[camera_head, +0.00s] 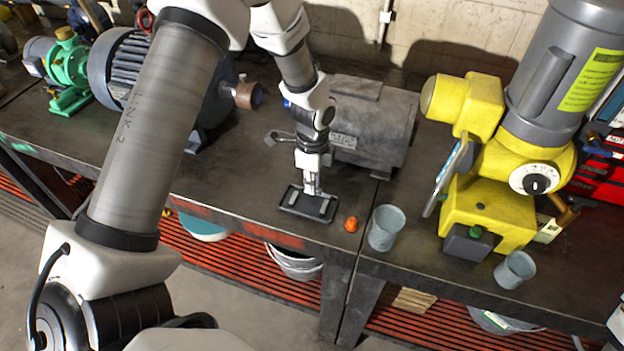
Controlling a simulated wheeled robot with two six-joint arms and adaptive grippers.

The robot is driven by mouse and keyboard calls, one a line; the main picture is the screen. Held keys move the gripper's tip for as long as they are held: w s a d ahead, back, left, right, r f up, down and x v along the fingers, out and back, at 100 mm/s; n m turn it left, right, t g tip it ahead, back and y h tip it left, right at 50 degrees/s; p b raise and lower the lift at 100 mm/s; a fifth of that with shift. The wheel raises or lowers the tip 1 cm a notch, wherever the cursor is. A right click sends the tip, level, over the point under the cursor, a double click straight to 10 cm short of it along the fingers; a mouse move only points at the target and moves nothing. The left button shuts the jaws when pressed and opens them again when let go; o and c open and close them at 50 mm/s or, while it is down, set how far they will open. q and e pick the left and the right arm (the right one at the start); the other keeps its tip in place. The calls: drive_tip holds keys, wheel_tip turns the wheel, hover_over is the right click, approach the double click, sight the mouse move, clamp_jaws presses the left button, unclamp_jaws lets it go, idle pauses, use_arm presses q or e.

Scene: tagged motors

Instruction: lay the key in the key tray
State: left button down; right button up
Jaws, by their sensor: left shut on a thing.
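The key tray (325,217) is a small dark rectangular tray lying flat on the bench near its front edge. My left gripper (312,190) points down over the tray, with its tips at or just above the tray floor. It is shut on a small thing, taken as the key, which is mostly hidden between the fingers. Small light-grey pieces show at both sides inside the tray, too small to tell apart from fingertips. I cannot tell whether the key touches the tray. My right gripper is not in view.
An orange cone-like piece (351,224) and a grey cup (386,228) stand right of the tray. A grey motor (372,125) stands close behind my left wrist. A yellow machine (490,190) and another cup (514,270) are further right. The bench left of the tray is clear.

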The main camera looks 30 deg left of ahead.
use_arm(q)
drive_tip(key=shift+f, duration=0.15)
drive_tip(key=c, duration=1.2)
unclamp_jaws()
wheel_tip(320, 180, up, 12)
drive_tip(key=b, duration=0.2)
drive_tip(key=shift+w+r, duration=0.15)
drive_tip(key=shift+r, duration=0.05)
